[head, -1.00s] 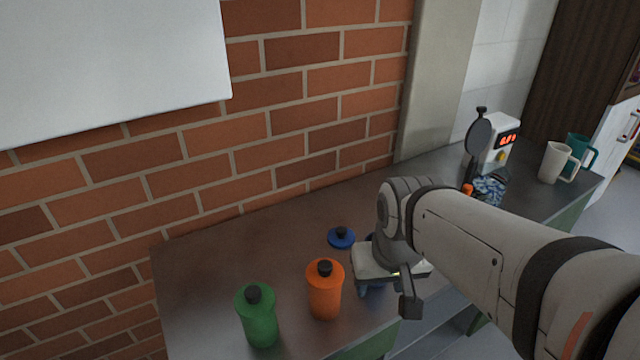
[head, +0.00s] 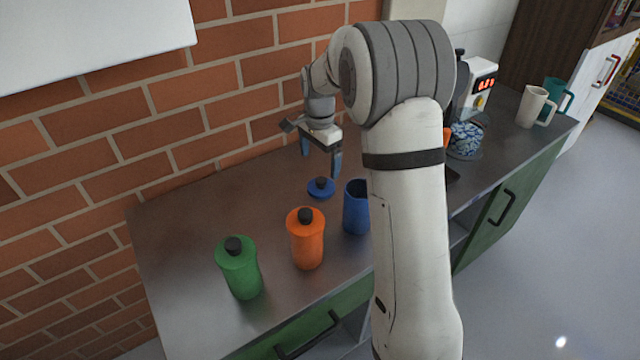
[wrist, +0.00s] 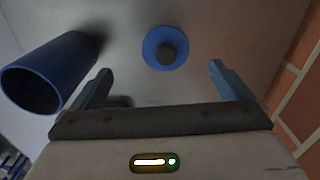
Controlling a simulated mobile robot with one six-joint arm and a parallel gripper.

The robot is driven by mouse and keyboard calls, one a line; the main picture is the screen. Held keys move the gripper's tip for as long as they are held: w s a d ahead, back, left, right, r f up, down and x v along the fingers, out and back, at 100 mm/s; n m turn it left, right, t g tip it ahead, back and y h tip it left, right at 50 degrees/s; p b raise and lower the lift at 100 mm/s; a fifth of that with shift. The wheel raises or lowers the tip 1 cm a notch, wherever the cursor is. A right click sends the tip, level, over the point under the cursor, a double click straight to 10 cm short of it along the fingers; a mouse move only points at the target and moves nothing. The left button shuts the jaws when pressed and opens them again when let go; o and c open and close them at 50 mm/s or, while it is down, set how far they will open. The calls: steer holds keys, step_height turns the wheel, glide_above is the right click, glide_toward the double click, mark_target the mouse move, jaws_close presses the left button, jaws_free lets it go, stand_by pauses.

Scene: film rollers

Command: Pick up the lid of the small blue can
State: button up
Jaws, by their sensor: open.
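The blue lid (head: 321,188) with its dark knob lies flat on the counter behind the blue can. The small blue can (head: 356,208) stands upright and open-topped, partly hidden by my arm. My gripper (head: 321,164) is open and empty, above the lid in the head view and apart from it. In the wrist view the lid (wrist: 166,48) lies beyond the fingertips of my gripper (wrist: 162,72), roughly centred between them. The blue can (wrist: 48,75) shows at the left, beyond the left finger.
An orange can (head: 306,240) and a green can (head: 239,270), both with lids on, stand at the front left of the metal counter (head: 185,225). A brick wall (head: 190,130) rises behind. A device with a red display (head: 482,90) and two mugs (head: 534,106) stand at the right.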

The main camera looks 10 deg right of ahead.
mark_target(321, 179)
steer(key=shift+w+f+m, duration=0.3)
steer(key=shift+w+f, duration=0.35)
steer(key=shift+f, duration=0.2)
steer(key=f, duration=0.7)
steer(key=shift+w+d+f, duration=0.15)
steer(key=shift+d+f, duration=0.15)
steer(key=shift+d, duration=0.05)
steer(key=shift+c, duration=0.4)
steer(key=c, duration=0.9)
